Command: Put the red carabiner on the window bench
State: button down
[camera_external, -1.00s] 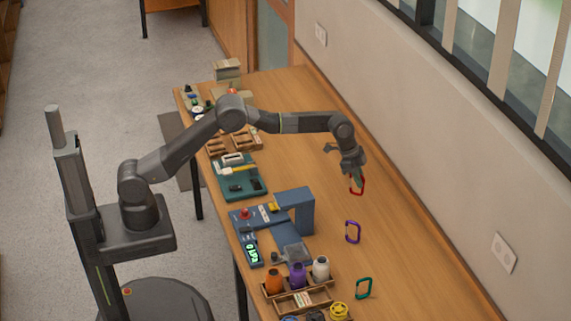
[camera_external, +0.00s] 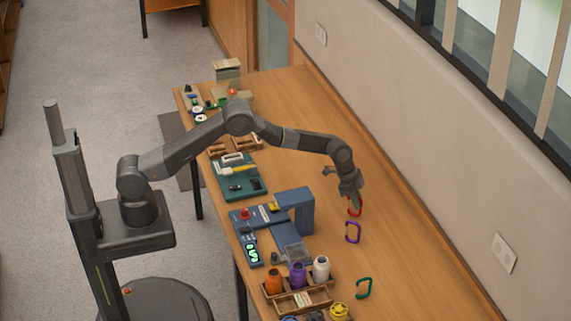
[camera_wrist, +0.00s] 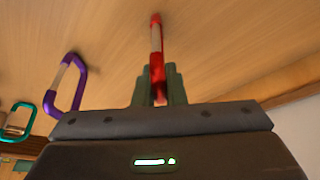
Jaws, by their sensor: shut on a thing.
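The red carabiner (camera_external: 356,206) is held in my gripper (camera_external: 353,196), low over the wooden bench (camera_external: 310,110) that runs along the wall under the windows. In the wrist view the red carabiner (camera_wrist: 156,45) stands up between the two fingers of my gripper (camera_wrist: 159,84), which are shut on it. Part of it is hidden by the fingers. I cannot tell whether its lower end touches the bench top.
A purple carabiner (camera_external: 352,232) stands just in front of the red one, and a teal carabiner (camera_external: 363,289) stands farther along. A blue machine (camera_external: 294,211) and a wooden tray with bottles (camera_external: 297,299) are to the left. Bench space behind my gripper is clear.

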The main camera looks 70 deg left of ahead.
jog(key=shift+f, duration=0.25)
jog(key=c, duration=1.5)
grip_release()
jog(key=shift+r, duration=0.1)
jog(key=shift+a+r, duration=0.1)
jog(key=shift+r, duration=0.3)
jog(key=b+v, duration=0.2)
jog(key=v, duration=0.9)
jog(key=shift+s+r, duration=0.15)
jog(key=shift+r, duration=0.05)
jog(key=shift+f, duration=0.15)
